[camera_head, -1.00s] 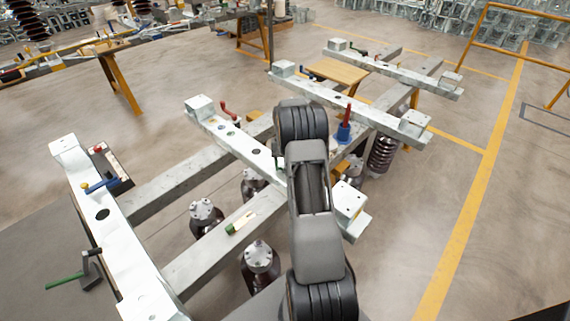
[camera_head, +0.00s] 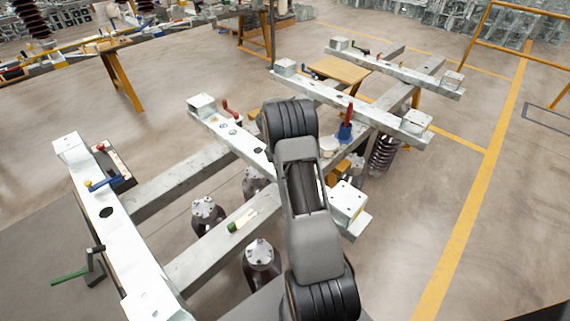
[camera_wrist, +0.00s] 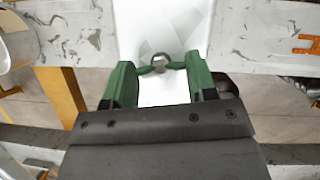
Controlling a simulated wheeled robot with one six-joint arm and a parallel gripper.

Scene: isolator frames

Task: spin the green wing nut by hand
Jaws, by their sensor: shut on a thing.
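The wing nut (camera_wrist: 160,63) shows in the wrist view, with a grey round hub and short green wings. It sits over a white beam (camera_wrist: 160,20). My gripper (camera_wrist: 161,70) has two green fingers, one on each side of the nut, and is shut on its wings. In the head view my arm hides the gripper and the nut.
White beams cross grey rails in the head view. A blue stand with a red handle (camera_head: 345,131) is right of my arm. A red lever (camera_head: 231,111) is on the beam to the left. A green-and-white item (camera_head: 241,221) lies on a rail.

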